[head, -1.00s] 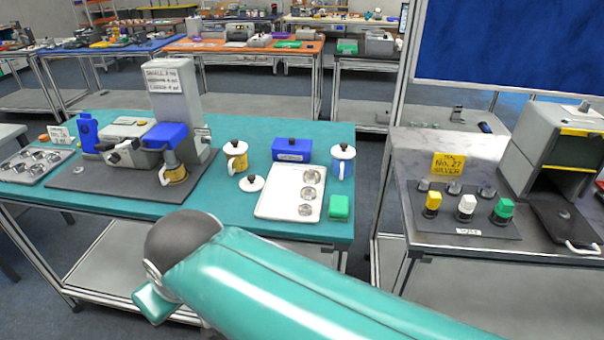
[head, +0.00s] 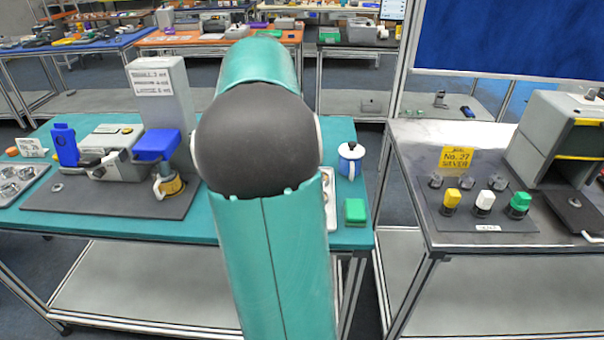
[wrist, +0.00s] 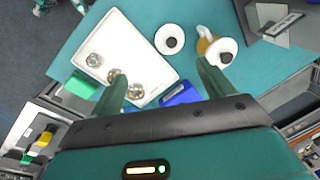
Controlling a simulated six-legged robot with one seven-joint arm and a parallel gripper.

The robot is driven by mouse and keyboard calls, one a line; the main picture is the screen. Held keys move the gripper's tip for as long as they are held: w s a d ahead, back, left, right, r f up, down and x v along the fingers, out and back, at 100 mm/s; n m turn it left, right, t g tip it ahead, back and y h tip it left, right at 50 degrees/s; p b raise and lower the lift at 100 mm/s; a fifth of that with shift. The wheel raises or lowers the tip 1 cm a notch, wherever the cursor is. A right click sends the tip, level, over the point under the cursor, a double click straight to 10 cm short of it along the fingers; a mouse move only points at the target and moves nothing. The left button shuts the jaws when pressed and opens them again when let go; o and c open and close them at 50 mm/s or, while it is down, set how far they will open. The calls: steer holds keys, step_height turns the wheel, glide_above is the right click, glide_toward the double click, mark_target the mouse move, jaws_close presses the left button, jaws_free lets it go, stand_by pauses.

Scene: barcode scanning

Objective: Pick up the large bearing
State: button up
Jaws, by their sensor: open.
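In the wrist view, a white tray (wrist: 122,25) holds three round metal bearings in a row. The bearing nearest the blue box, the large bearing (wrist: 136,91), looks the biggest. My gripper (wrist: 160,68) is open and empty, its two green fingers spread above the table. The left finger overlaps the tray in the picture, close beside the large bearing and partly covering the middle bearing (wrist: 113,76). The smallest bearing (wrist: 94,60) is farther left. In the head view my arm hides most of the tray (head: 328,180), and my gripper is not visible there.
A blue box (wrist: 181,95) lies between my fingers' bases. A green block (head: 355,210) and a blue mug (head: 350,160) stand by the tray. A machine (head: 160,95) stands at left.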

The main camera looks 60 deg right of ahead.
steer(key=s+d+f+m+g, duration=0.1)
steer(key=s+d+f+m, duration=0.25)
steer(key=d, duration=0.45)
steer(key=s+d+f+m+g, duration=0.1)
steer(key=s+d+f+m, duration=0.2)
steer(key=d, duration=0.5)
steer(key=shift+n, duration=0.35)
steer(key=f, duration=0.2)
steer(key=s+f, duration=0.1)
steer(key=f, duration=0.5)
steer(key=shift+s+d, duration=0.3)
steer(key=shift+s, duration=0.05)
steer(key=shift+s+a+f, duration=0.1)
steer(key=shift+f, duration=1.25)
steer(key=shift+s+a+f, duration=0.1)
steer(key=shift+f, duration=1.25)
steer(key=c, duration=1.3)
